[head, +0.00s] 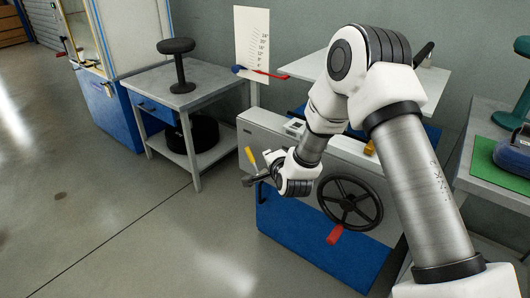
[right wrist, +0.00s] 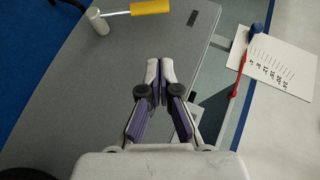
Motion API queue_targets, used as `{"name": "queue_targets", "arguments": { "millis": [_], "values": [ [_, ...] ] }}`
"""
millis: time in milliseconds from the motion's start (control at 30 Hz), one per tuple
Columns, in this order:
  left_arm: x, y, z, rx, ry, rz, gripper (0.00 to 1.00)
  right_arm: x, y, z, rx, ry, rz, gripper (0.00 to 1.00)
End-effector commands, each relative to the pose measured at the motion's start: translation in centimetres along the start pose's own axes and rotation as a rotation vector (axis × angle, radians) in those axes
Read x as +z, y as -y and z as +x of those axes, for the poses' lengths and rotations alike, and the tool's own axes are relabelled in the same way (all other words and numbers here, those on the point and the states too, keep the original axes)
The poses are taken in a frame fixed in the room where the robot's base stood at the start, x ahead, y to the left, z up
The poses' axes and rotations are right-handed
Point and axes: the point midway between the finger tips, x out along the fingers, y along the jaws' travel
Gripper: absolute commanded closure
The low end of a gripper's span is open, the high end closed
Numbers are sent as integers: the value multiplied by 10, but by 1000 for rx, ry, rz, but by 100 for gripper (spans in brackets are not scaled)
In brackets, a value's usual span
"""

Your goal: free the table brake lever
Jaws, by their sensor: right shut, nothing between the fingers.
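A lever with a yellow grip (head: 250,157) stands at the left end of the grey machine front in the head view; I take it for the brake lever. In the right wrist view its yellow grip (right wrist: 150,7) lies near the top edge, with a metal rod running left to a pale round hub (right wrist: 97,20). My right gripper (head: 249,181) is just below the yellow grip in the head view. In the right wrist view its fingertips (right wrist: 160,70) are together, empty and apart from the lever. My left gripper is not in view.
A black handwheel (head: 350,202) with a red handle (head: 335,234) is right of my gripper on the machine. A scale card (head: 252,45) with a red pointer (head: 268,73) stands behind. A side table (head: 198,95) holds a black stool-shaped piece (head: 178,65). The floor at left is clear.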

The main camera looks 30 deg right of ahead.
Motion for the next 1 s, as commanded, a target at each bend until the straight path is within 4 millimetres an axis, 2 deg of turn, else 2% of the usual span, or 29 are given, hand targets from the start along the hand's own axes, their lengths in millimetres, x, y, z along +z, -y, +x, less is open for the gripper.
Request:
{"name": "queue_targets", "arguments": {
  "millis": [100,233,800,867,900,967,1000],
  "values": [
    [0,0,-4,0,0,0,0,-1,3,-24,0,0,1,100],
    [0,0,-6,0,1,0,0,0,3,-37,0,-1,1,100],
    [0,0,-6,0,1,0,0,0,2,-40,1,-1,1,100],
    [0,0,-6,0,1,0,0,2,-6,-39,14,2,-3,100],
    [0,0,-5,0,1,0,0,5,-18,-38,33,7,-11,100],
    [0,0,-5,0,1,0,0,15,-44,-38,78,22,-34,100],
    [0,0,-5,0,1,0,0,24,-69,-40,121,39,-56,100]
  ]
}}
